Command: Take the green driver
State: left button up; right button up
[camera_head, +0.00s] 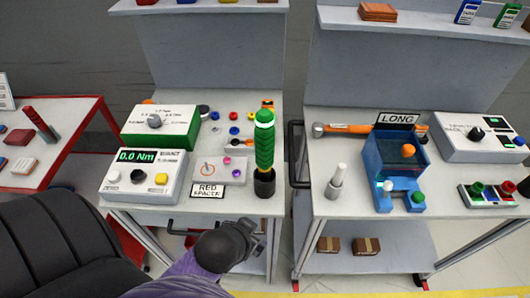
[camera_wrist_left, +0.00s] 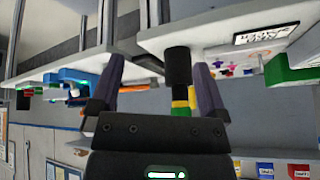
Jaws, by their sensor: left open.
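The green driver (camera_head: 264,140) stands upright at the front right corner of the left bench, with its lower end in a black holder (camera_head: 265,184). My left gripper (camera_head: 257,238) is below and in front of that corner, apart from the driver. In the left wrist view, which looks upside down, my left gripper (camera_wrist_left: 157,68) is open and empty. The black holder (camera_wrist_left: 178,66) and the green driver (camera_wrist_left: 180,108) show between its fingers there, further off; part of the driver is hidden behind the gripper body. My right gripper is not in view.
The left bench (camera_head: 225,205) holds a torque readout box (camera_head: 143,176) and a RED SPACER sign (camera_head: 208,191) left of the driver. A black rail handle (camera_head: 296,155) lies between the benches. The right bench (camera_head: 450,200) holds a blue fixture (camera_head: 392,155).

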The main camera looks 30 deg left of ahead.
aim_at(270, 145)
pick_arm(q)
jog(key=w+a+r+m+t+h, duration=0.1)
jog(key=w+a+r+t+h, duration=0.2)
jog(key=w+a+r+t, duration=0.7)
jog(key=shift+t+h, duration=0.4)
jog(key=shift+t, duration=0.5)
jog(key=w+d, duration=0.1)
jog(key=w, duration=0.1)
jog(key=w+d+f, duration=0.1)
jog(key=w, duration=0.2)
jog(key=w+d+f, duration=0.1)
jog(key=w+d, duration=0.1)
jog(key=w, duration=0.1)
jog(key=shift+w+d+f+b, duration=0.1)
jog(key=shift+b, duration=0.3)
grip_shut()
